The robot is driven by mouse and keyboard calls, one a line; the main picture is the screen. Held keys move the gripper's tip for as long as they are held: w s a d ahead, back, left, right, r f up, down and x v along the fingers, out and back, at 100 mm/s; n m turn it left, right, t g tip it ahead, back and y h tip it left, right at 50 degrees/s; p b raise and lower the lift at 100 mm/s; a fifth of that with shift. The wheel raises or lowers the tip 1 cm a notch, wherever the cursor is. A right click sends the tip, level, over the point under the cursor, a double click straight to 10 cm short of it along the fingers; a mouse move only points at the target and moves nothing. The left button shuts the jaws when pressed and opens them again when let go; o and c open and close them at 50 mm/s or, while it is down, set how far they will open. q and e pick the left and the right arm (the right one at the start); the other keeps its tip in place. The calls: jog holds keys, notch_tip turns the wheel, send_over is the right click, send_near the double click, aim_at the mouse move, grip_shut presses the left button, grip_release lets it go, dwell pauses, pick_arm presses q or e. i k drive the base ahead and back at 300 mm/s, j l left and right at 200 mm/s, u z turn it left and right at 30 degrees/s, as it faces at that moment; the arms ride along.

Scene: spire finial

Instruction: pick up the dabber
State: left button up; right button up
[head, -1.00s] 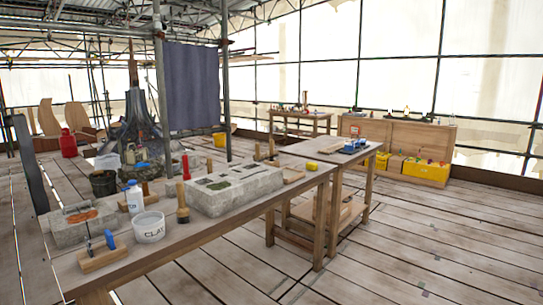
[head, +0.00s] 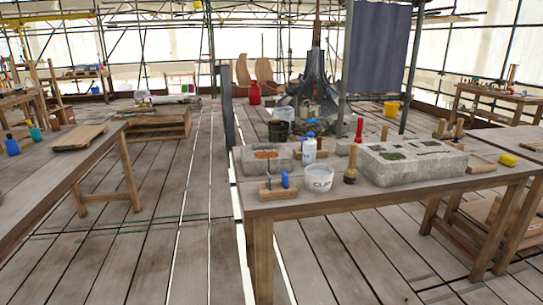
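I cannot tell for sure which item is the dabber. A small upright wooden-handled tool (head: 350,165) with a darker, thicker lower part stands on the workbench (head: 420,190), right of a white clay tub (head: 318,178) and in front of a grey stone block (head: 412,163). A red upright tool (head: 359,130) stands behind it. A wooden board (head: 276,190) with a blue item (head: 285,179) lies at the bench's front left corner. Neither of my grippers is in view.
A white bottle with a blue cap (head: 309,150) and a smaller stone block (head: 266,158) stand on the bench. Another table (head: 60,165) is at the left. Open plank floor (head: 150,255) lies between them. A dark upright post (head: 227,105) stands behind the bench's left end.

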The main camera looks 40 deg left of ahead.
aim_at(460, 121)
jog(key=i+l+z, duration=0.3)
jog(key=i, duration=0.15)
jog(key=i+z, duration=0.35)
jog(key=i+l+z, duration=0.15)
jog(key=i, duration=1.55)
